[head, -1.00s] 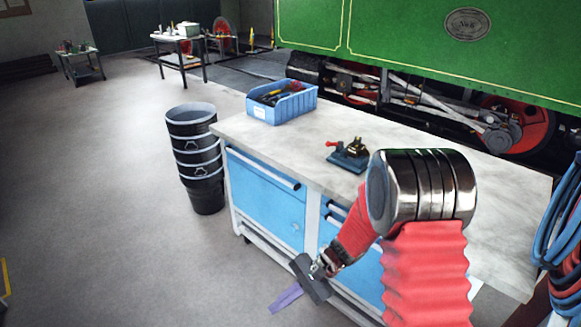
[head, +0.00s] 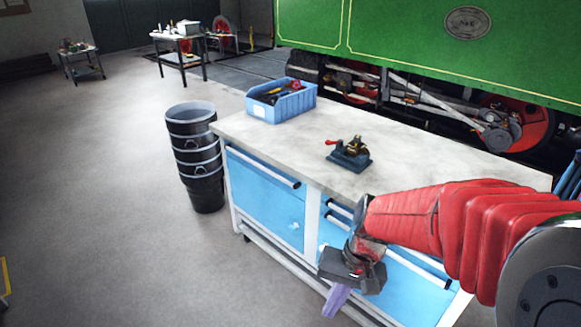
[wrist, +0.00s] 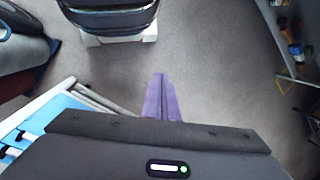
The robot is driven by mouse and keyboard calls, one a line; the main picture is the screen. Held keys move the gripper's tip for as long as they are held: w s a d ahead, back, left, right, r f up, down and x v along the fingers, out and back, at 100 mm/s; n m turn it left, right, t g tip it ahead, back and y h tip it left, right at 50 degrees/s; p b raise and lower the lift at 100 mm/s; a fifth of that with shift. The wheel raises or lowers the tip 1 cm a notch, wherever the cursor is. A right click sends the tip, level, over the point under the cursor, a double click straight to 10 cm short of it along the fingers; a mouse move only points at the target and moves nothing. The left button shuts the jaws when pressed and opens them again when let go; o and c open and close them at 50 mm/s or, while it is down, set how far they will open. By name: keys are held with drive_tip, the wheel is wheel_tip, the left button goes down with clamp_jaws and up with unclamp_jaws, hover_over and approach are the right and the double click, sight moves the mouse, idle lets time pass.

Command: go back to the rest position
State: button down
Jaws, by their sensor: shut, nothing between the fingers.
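My gripper (head: 335,302) hangs in front of the blue workbench, below its top, at the end of my red-sleeved arm. Its purple fingers point down and are together with nothing between them. In the wrist view the fingers (wrist: 161,98) show closed above the grey floor. The gripper is apart from everything on the bench top.
The workbench (head: 415,180) bears a blue bin (head: 262,112) of tools and a small vise-like device (head: 348,157). Stacked black buckets (head: 207,190) stand at its left end. A green steam tram (head: 410,45) stands behind. Floor at left is open.

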drive_tip(key=s+d+r+n+t+h, duration=0.1)
drive_tip(key=s+d+r+t, duration=0.2)
drive_tip(key=r, duration=0.4)
drive_tip(key=s+d+r+n+t+h, duration=0.1)
drive_tip(key=s+d+r+t, duration=0.2)
drive_tip(key=r, duration=0.5)
drive_tip(key=shift+s+d+r+t+h, duration=0.2)
drive_tip(key=shift+s+d+t+h, duration=0.1)
drive_tip(key=shift+d+h, duration=0.1)
drive_tip(key=c, duration=2.5)
unclamp_jaws()
